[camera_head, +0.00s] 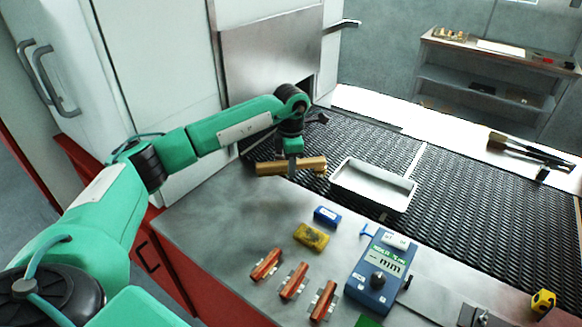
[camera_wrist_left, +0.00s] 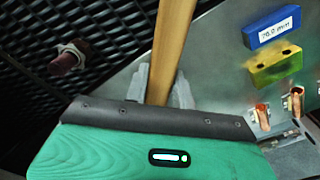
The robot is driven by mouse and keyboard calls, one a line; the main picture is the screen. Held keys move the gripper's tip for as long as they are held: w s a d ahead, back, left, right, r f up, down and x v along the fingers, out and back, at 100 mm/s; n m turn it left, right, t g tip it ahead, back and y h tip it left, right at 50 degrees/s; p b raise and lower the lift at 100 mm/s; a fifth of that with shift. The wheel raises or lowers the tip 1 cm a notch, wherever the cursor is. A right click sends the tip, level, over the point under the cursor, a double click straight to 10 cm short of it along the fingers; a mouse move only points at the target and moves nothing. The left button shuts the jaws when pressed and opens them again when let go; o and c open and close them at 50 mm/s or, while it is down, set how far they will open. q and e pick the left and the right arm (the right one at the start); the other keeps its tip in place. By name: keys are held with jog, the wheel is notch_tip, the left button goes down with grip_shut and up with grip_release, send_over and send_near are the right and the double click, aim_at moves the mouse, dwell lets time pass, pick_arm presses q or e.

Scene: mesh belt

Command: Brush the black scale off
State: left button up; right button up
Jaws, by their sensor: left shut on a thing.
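My left gripper (camera_head: 292,160) is shut on a wooden bar or handle (camera_head: 275,168), held over the near left edge of the mesh belt (camera_head: 480,210). In the left wrist view the wood (camera_wrist_left: 172,45) runs up from between the grey fingers (camera_wrist_left: 158,88); any bristles are out of sight. A dark bolt-like piece (camera_head: 318,118) lies on the belt beyond the gripper. It also shows in the left wrist view as a reddish-dark bolt (camera_wrist_left: 70,57), apart from the wood. I cannot tell its scale clearly. My right gripper is not in view.
A white tray (camera_head: 373,198) rests on the belt. On the metal table (camera_head: 225,222) are a blue block (camera_head: 327,216), a yellow block (camera_head: 311,237), three copper pieces in holders (camera_head: 294,281) and a blue gauge (camera_head: 378,275). Dark long tools (camera_head: 530,150) lie at the far right.

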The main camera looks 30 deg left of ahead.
pick_arm(q)
jog(key=shift+r, duration=0.4)
jog(key=shift+r+p, duration=0.75)
jog(key=shift+r, duration=0.65)
